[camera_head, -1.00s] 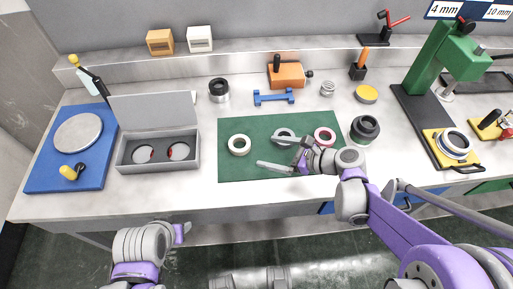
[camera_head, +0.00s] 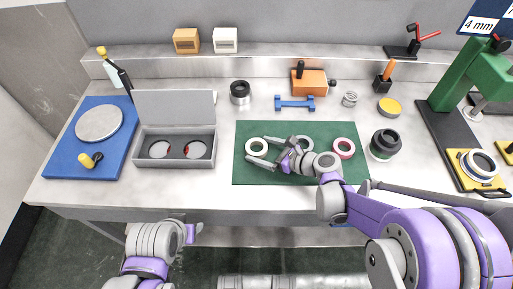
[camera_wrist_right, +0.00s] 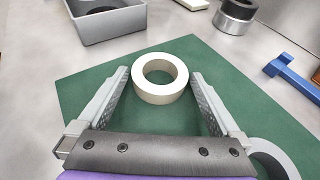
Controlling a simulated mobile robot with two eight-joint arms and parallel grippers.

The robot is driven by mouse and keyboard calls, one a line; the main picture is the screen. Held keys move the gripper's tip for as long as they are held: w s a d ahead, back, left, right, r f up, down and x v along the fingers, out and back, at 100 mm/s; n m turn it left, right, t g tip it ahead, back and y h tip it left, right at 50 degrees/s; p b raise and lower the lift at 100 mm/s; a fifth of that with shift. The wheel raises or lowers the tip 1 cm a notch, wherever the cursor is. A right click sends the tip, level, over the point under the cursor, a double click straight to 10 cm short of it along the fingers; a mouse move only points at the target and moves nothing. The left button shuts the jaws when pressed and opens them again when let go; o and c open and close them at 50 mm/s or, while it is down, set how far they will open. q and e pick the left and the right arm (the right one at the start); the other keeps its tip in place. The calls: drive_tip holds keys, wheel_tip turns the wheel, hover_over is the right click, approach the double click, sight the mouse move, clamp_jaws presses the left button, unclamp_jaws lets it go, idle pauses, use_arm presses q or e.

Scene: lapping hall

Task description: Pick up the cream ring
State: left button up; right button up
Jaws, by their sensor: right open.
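The cream ring (camera_head: 248,147) lies flat near the left end of the green mat (camera_head: 244,176). My right gripper (camera_head: 257,150) is open, its fingers pointing left toward the ring. In the right wrist view the cream ring (camera_wrist_right: 160,94) sits between the ends of the two spread fingers, and I see no clear contact. My left arm shows at the bottom left, ending in a purple part (camera_head: 194,233); its fingers cannot be made out.
A grey ring (camera_head: 307,141) and a pink ring (camera_head: 344,145) lie further right on the mat. A grey box (camera_head: 175,133) with an open lid stands left of it. A black and silver cylinder (camera_head: 240,95) and a blue bar (camera_head: 295,104) are behind.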

drive_tip(key=c, duration=1.3)
drive_tip(key=shift+r, duration=0.1)
